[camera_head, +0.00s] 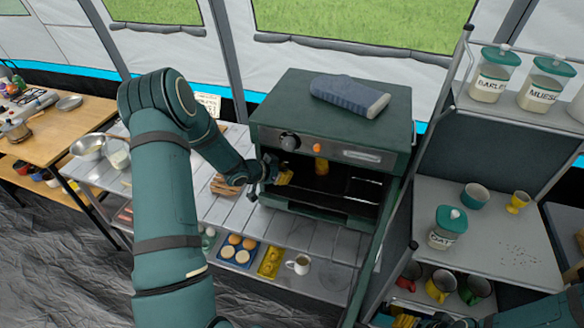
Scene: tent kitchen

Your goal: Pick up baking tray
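A dark green oven (268,109) stands on the slatted metal counter with its front open. A dark flat surface (345,190) shows inside; I cannot tell whether it is the baking tray or a rack. My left gripper (284,175) is at the left side of the opening, with a yellow fingertip visible. Another yellow piece shows deeper in the opening; I cannot tell if it is the other finger. No hold on a tray is visible. Part of my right gripper (405,321) shows at the bottom edge, low and mostly cut off.
A blue folded cloth (348,95) lies on the oven. Bread (226,186) sits on the counter (228,211) left of it. A shelf unit with jars and cups stands close on the right.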

